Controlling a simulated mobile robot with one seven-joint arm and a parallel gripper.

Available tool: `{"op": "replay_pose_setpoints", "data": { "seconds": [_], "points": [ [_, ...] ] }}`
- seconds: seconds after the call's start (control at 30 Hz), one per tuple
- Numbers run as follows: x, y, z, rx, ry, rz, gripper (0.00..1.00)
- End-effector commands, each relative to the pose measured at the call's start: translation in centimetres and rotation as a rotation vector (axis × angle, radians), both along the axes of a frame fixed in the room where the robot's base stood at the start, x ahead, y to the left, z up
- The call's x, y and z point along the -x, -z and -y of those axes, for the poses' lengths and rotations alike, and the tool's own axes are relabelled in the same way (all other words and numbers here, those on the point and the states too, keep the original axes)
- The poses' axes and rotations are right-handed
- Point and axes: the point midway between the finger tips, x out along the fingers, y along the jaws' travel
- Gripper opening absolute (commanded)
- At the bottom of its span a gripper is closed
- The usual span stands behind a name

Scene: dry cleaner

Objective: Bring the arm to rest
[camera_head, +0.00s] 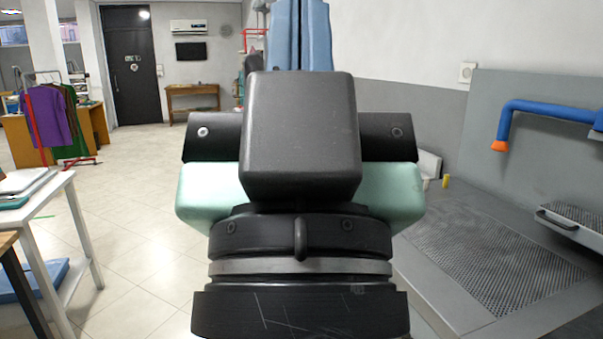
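My gripper (302,170) fills the middle of the camera_head view, seen from behind on the end of my arm. It shows a black housing and wide black and mint-green parts on both sides. Its fingers are hidden behind its own body, so I cannot see whether they are open or shut, or whether they hold anything.
A white table (58,185) with folded items stands at left. A grey perforated work surface (490,260) with a blue hose arm (545,108) is at right. Light-blue cloth (318,35) shows behind my gripper. Tiled floor (140,215) is open at left centre.

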Motion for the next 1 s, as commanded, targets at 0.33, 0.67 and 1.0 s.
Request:
{"op": "replay_pose_setpoints", "data": {
  "seconds": [0.33, 0.67, 1.0],
  "points": [
    [-0.1, -12.4, 0.0, 0.003, 0.004, -0.003, 0.0],
    [-0.2, -15.7, 0.0, 0.003, 0.005, -0.004, 0.0],
    [-0.2, -15.7, 0.0, 0.003, 0.005, -0.004, 0.0]
  ]
}}
